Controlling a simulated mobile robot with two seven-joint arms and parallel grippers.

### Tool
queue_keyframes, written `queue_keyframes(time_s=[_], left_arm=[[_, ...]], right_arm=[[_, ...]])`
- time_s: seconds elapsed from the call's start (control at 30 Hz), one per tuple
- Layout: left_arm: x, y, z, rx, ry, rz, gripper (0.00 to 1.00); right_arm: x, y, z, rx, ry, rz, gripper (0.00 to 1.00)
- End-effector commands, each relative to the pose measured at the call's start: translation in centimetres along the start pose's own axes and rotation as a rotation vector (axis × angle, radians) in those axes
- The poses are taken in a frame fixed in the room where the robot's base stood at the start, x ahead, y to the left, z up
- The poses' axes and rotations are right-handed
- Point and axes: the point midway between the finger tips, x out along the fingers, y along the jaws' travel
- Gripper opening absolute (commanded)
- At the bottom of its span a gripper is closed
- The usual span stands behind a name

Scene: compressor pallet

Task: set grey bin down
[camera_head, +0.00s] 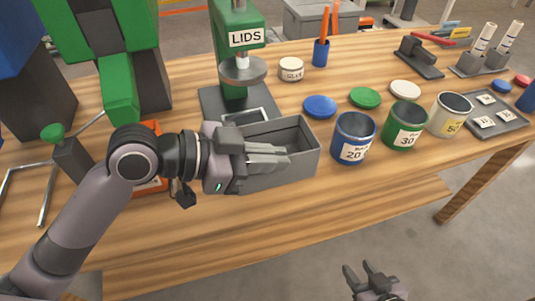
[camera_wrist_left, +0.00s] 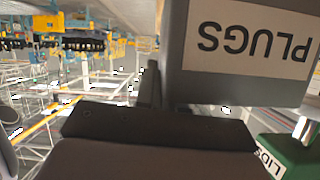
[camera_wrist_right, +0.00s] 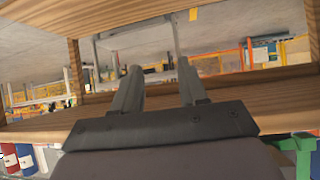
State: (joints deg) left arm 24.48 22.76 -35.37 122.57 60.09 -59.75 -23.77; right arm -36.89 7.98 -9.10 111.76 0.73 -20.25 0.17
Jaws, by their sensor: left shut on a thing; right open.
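The grey bin (camera_head: 302,172) is an open box near the middle of the workbench (camera_head: 345,185), in front of the LIDS press. My left gripper (camera_head: 285,154) reaches over it from the left and is shut on its wall. The bin looks empty and roughly level in the head view. I cannot tell whether its bottom touches the bench. In the left wrist view the bin (camera_wrist_left: 235,85) shows a PLUGS label upside down. My right gripper (camera_head: 370,272) is open and empty, off the bench's front edge; its spread fingers show in the right wrist view (camera_wrist_right: 158,88).
Blue (camera_head: 353,138), green (camera_head: 404,128) and white (camera_head: 449,114) cans stand right of the bin, with lids (camera_head: 320,106) behind them. The press (camera_head: 240,75) stands behind the bin. An orange object (camera_head: 150,188) lies partly hidden under my left arm. Bench in front is clear.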

Motion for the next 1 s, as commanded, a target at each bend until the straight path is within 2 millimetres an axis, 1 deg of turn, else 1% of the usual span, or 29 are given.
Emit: queue_keyframes(time_s=[0.23, 0.4, 0.53, 0.73, 1.0], left_arm=[[0.9, 0.2, 2.2, -0.001, 0.002, -0.001, 0.00], [1.7, 0.4, 4.1, -0.001, 0.001, -0.002, 0.00], [2.2, 0.5, 5.2, -0.002, 0.001, -0.001, 0.00], [2.5, 0.6, 6.1, -0.001, 0.002, -0.002, 0.00], [2.5, 0.6, 6.2, -0.001, 0.001, -0.002, 0.00]], right_arm=[[1.2, -0.2, 2.2, 0.011, -0.015, -0.006, 0.43], [2.1, -0.7, 3.0, 0.018, -0.017, -0.017, 0.43], [2.7, -1.1, 3.4, 0.021, -0.019, -0.029, 0.43], [3.2, -1.2, 3.5, 0.022, -0.019, -0.035, 0.43], [3.2, -1.1, 3.0, 0.021, -0.009, -0.036, 0.43]])
